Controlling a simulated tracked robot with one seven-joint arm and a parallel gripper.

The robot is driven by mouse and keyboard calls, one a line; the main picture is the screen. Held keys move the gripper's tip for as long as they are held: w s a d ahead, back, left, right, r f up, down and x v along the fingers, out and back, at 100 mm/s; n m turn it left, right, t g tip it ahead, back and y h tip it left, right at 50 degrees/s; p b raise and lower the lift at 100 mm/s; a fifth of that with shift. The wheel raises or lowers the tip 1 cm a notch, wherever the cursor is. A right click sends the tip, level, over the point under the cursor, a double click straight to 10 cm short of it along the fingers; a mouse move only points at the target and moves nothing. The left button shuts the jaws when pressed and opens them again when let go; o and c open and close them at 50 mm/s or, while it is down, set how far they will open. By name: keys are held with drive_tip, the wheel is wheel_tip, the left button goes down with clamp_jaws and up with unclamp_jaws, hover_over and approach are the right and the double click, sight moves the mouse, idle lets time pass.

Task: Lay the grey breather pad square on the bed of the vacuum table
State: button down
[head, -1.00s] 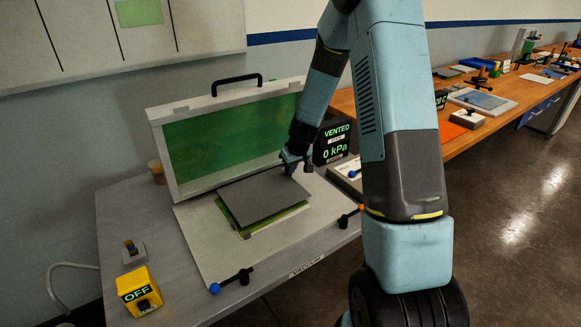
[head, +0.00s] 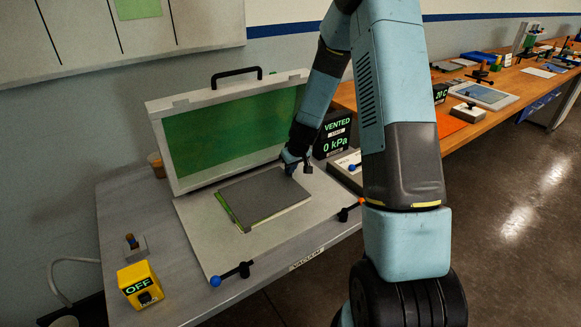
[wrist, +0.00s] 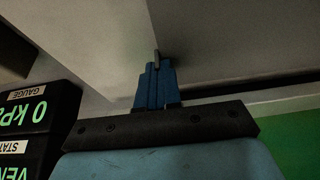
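The grey breather pad (head: 262,197) lies flat over a green layer (head: 227,210) on the bed of the vacuum table (head: 200,237). A thin strip of green shows along the pad's left edge; the rest is covered. Whether the pad touches the layer everywhere, I cannot tell. My gripper (head: 294,167) is at the pad's far right corner and looks shut on its edge. In the wrist view the blue fingers (wrist: 157,85) are close together, with a thin grey edge at their tips. The table's lid (head: 230,137) stands open behind.
A gauge box (head: 334,138) reading VENTED and 0 kPa stands right of the lid. Clamps with blue (head: 216,281) and orange knobs sit along the front edge. A yellow OFF switch box (head: 140,284) is at front left. A wooden bench (head: 470,125) runs back right.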

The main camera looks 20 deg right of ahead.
drive_tip(key=c, duration=1.2)
unclamp_jaws()
drive_tip(key=shift+c, duration=0.2)
drive_tip(key=shift+r, duration=0.15)
drive_tip(key=shift+r, duration=3.35)
